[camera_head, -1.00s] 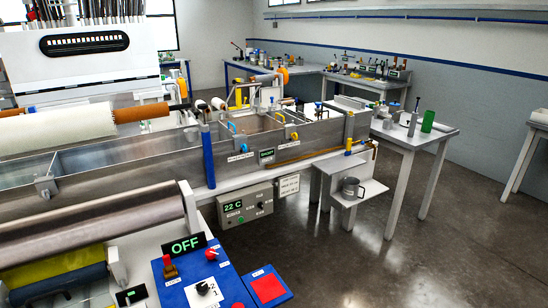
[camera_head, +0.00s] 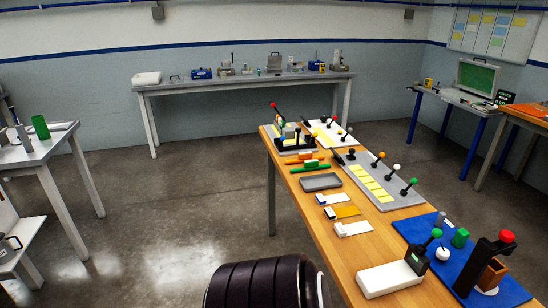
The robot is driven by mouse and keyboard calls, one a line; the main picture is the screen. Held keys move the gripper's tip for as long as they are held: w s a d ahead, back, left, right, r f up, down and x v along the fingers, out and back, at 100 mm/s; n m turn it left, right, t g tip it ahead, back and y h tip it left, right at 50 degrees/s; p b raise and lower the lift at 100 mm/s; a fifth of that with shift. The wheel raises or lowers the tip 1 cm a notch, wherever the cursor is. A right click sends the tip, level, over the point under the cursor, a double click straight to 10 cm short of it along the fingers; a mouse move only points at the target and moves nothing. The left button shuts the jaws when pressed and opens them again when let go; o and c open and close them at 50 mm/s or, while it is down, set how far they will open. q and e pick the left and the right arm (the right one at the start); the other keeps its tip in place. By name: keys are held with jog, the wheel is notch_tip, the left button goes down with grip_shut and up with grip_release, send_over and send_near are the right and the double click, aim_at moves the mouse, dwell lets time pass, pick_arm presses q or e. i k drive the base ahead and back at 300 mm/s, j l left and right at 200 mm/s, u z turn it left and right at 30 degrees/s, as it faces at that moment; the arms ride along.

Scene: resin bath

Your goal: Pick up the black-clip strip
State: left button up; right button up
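Several small flat strips lie on the wooden table. A pale strip (camera_head: 353,229) lies near the front edge, and a yellow-orange strip (camera_head: 344,212) with a white end lies just behind it. An orange strip (camera_head: 301,160) and a green strip (camera_head: 310,168) lie toward the far end, each with a small clip-like piece. The clip colours are too small to tell, so I cannot say which is the black-clip strip. Neither gripper is in view.
The wooden table (camera_head: 311,206) also bears a grey tray (camera_head: 321,182), a grey panel with coloured-knob levers (camera_head: 379,184) and a blue mat (camera_head: 412,228) with a red-topped device. A long bench (camera_head: 246,80) stands along the back wall. Open floor (camera_head: 190,195) lies left of the table.

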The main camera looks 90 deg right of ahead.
aim_at(331, 215)
jog(key=z, duration=3.25)
jog(key=i+j+z, duration=0.1)
jog(key=j, duration=0.15)
jog(key=i+j, duration=0.15)
jog(key=j, duration=0.15)
jog(key=z, duration=0.05)
